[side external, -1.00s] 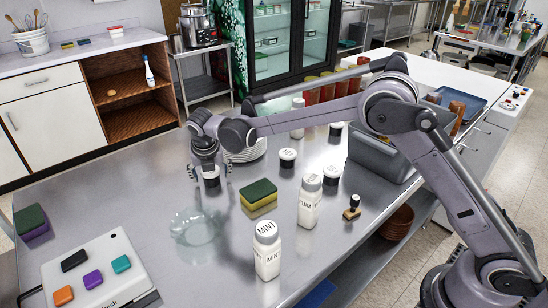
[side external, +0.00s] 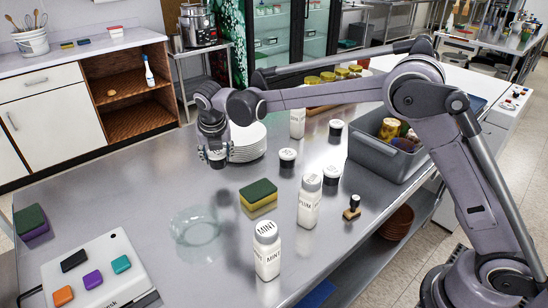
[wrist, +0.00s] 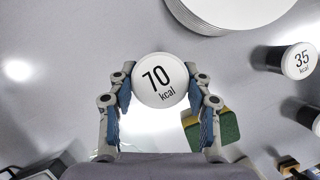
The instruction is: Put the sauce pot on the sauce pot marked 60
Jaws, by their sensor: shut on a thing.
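My gripper (side external: 216,164) is shut on a small white-lidded sauce pot (side external: 217,154) and holds it over the left part of the steel table. In the wrist view the pot's lid (wrist: 160,80) reads 70 kcal, between the two fingers (wrist: 160,98). A sauce pot marked 35 kcal (wrist: 299,61) shows at the right of the wrist view. In the side view, dark pots with white lids stand right of the plates: one near the middle (side external: 287,158), one behind it (side external: 336,128), one to its right (side external: 331,175). I cannot read a 60 on any lid.
A stack of white plates (side external: 248,142) stands just right of my gripper. A green and yellow sponge (side external: 259,198), a clear glass dish (side external: 196,226) and white bottles (side external: 267,250) stand nearer the front. A grey bin (side external: 382,158) is at the right.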

